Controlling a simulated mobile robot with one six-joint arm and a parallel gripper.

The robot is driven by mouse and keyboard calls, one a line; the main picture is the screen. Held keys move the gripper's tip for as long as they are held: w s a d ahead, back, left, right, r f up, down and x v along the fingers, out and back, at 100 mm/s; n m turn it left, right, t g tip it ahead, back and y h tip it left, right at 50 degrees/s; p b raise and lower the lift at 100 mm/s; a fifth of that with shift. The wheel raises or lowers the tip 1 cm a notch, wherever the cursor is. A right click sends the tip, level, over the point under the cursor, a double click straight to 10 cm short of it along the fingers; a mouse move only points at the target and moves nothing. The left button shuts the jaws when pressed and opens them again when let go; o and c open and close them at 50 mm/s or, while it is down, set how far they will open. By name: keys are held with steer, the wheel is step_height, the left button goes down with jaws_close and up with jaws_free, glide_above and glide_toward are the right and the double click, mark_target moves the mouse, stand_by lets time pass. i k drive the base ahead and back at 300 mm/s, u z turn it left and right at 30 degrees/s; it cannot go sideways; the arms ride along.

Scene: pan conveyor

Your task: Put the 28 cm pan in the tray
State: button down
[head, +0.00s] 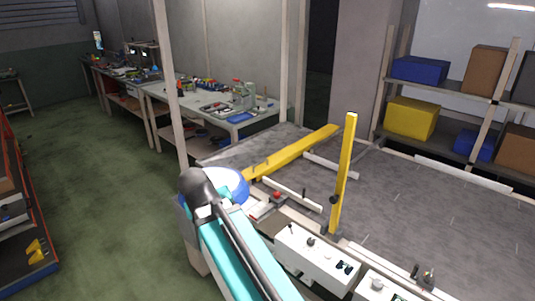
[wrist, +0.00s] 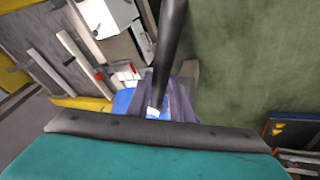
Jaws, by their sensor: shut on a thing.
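In the wrist view, my gripper (wrist: 164,98) shows two grey-purple fingers, shut on a long dark bar (wrist: 170,35). The bar runs up from between the fingers to the top edge. In the head view, my teal arm covers the lower middle, and the fingers cannot be told apart there. A round blue thing with a pale inside (head: 230,182) sits just beyond my arm's dark end; I cannot tell whether it is the tray.
A grey conveyor surface (head: 430,215) lies to the right, with a yellow rail (head: 295,152) and an upright yellow post (head: 343,175). White control boxes (head: 315,258) line its near edge. A workbench (head: 215,105) and shelves with boxes (head: 411,118) stand behind. Green floor (head: 95,170) is open at left.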

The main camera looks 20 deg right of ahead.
mark_target(234, 168)
steer(key=k, duration=0.15)
steer(key=u, duration=0.1)
steer(key=i, duration=0.9)
steer(key=u, duration=0.8)
steer(key=i, duration=0.5)
steer(key=u, duration=0.3)
